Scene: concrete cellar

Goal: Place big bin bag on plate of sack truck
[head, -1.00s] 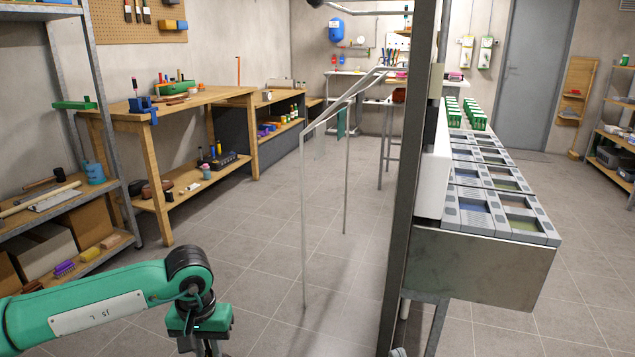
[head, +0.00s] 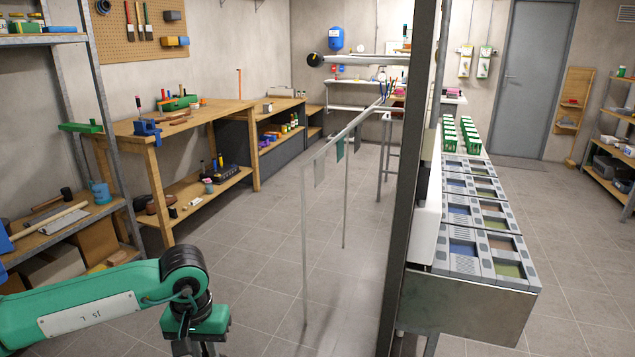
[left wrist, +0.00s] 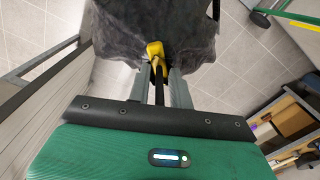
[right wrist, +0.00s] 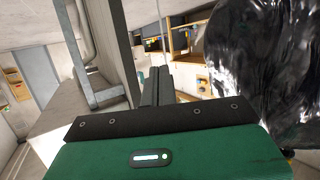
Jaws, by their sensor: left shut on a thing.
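The big bin bag (left wrist: 120,35) is dark and crumpled and hangs in front of my left gripper (left wrist: 165,82) in the left wrist view. My left gripper is shut on the bag's yellow tie (left wrist: 155,48). The shiny black bag also fills the right side of the right wrist view (right wrist: 268,60). My right gripper (right wrist: 157,85) is shut, with nothing seen between its fingers, and stands beside the bag. In the head view only part of my left gripper (head: 200,347) shows at the bottom edge. I cannot make out the sack truck or its plate for certain.
A metal rail on thin legs (head: 304,230) stands ahead. A grey post (head: 410,180) and a long metal unit with bins (head: 485,300) are on the right. A workbench (head: 185,125) and a shelf rack (head: 75,215) are on the left. Open tiled floor (head: 260,260) lies between.

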